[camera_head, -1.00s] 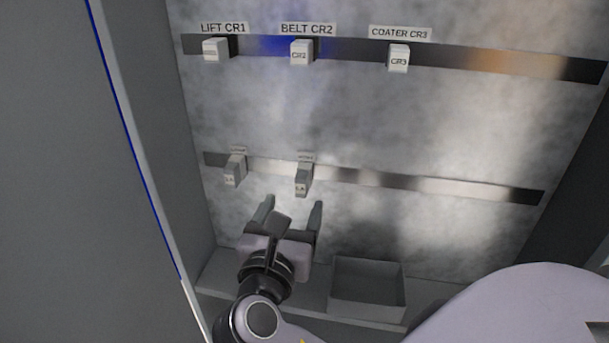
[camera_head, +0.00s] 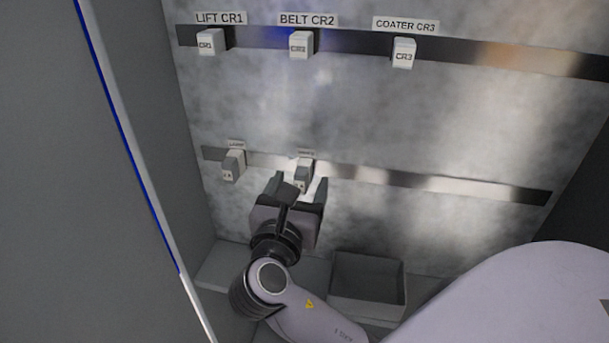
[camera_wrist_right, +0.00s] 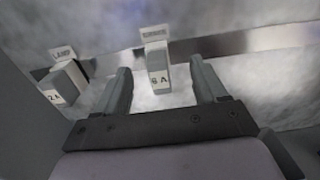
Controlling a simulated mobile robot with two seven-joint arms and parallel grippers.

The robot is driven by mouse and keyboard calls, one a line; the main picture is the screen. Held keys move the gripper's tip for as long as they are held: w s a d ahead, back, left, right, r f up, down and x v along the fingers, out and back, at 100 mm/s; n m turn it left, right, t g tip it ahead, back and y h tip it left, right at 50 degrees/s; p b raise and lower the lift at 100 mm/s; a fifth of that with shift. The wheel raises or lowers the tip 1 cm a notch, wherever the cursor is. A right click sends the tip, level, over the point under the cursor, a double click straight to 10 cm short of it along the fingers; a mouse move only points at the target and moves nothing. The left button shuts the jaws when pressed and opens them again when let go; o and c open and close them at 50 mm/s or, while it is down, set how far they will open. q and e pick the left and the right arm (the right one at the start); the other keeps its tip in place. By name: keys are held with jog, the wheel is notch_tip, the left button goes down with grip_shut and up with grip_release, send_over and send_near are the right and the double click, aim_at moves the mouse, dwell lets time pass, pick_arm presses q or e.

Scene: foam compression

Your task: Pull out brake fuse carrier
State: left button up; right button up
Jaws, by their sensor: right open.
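The brake fuse carrier (camera_head: 303,174) is a small grey and white block on the lower rail, under a small label too blurred to read in the head view. In the right wrist view the carrier (camera_wrist_right: 158,72) reads "6 A" and stands out from the rail. My right gripper (camera_head: 301,188) is open, with one finger on each side of the carrier's front end. In the wrist view its fingers (camera_wrist_right: 161,85) stand apart from the carrier, with gaps on both sides. A second carrier (camera_head: 233,165), labelled "LAMP" in the wrist view (camera_wrist_right: 63,84), sits to the left. My left gripper is not in view.
Three white relays, CR1 (camera_head: 211,42), CR2 (camera_head: 301,45) and CR3 (camera_head: 404,54), sit on the upper rail. A grey open bin (camera_head: 368,284) stands on the cabinet floor at lower right. The cabinet's side wall (camera_head: 150,120) is at left. The lower rail's right part is bare.

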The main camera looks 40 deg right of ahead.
dwell(0.8)
grip_shut()
jog(key=shift+a, duration=0.1)
